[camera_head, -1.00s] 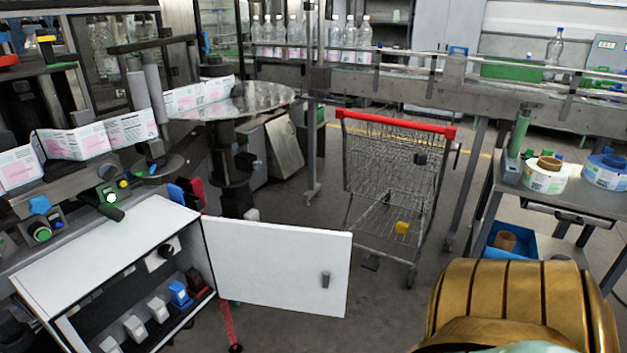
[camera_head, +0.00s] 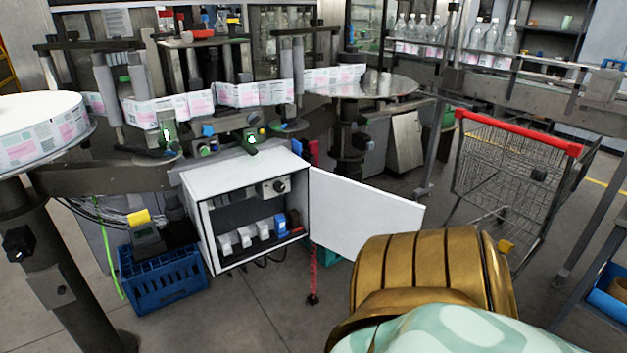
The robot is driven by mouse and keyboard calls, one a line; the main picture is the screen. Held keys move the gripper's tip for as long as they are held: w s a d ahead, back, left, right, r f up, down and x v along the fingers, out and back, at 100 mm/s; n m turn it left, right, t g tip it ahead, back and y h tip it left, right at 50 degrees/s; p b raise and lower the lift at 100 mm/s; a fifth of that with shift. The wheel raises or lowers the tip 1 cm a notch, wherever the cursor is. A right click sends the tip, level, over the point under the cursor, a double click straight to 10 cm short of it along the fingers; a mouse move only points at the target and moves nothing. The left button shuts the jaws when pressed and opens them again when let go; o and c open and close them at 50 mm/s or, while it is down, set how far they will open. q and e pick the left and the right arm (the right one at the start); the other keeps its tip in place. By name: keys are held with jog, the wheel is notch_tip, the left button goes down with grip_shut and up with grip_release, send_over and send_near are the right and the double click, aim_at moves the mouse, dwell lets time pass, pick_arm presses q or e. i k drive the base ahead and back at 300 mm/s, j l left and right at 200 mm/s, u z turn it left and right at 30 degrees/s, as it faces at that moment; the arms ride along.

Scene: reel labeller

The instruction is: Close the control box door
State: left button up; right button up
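The white control box (camera_head: 235,176) is mounted on the front of the labelling machine, left of the picture's middle. Its front is open and shows a row of white switches, a blue one and a dark one inside. Its white door (camera_head: 362,214) is hinged on the box's right edge and stands wide open, swung out to the right. A gold and pale green part of my own arm covers the bottom right and hides the door's lower right corner. Whether they touch, I cannot tell. Neither gripper shows.
A shopping cart (camera_head: 515,172) with a red handle stands right of the door. A blue crate (camera_head: 163,278) sits on the floor left of the box. A round reel table (camera_head: 35,130) is at the far left. Floor in front of the box is clear.

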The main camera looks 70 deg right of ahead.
aim_at(345, 213)
jog(key=l, duration=0.45)
jog(key=k+l+u, duration=0.1)
jog(key=l, duration=0.35)
jog(key=k+l, duration=0.1)
jog(key=l, duration=0.35)
jog(key=k+l+u, duration=0.1)
jog(key=l, duration=0.35)
jog(key=k+l, duration=0.1)
jog(key=l, duration=0.3)
jog(key=k+l+u, duration=0.1)
jog(key=l, duration=0.35)
jog(key=k+l, duration=0.1)
jog(key=l, duration=0.35)
jog(key=k+l, duration=0.1)
jog(key=l, duration=0.35)
jog(key=k+l, duration=0.1)
jog(key=l, duration=0.3)
jog(key=k+l, duration=0.15)
jog(key=l, duration=0.3)
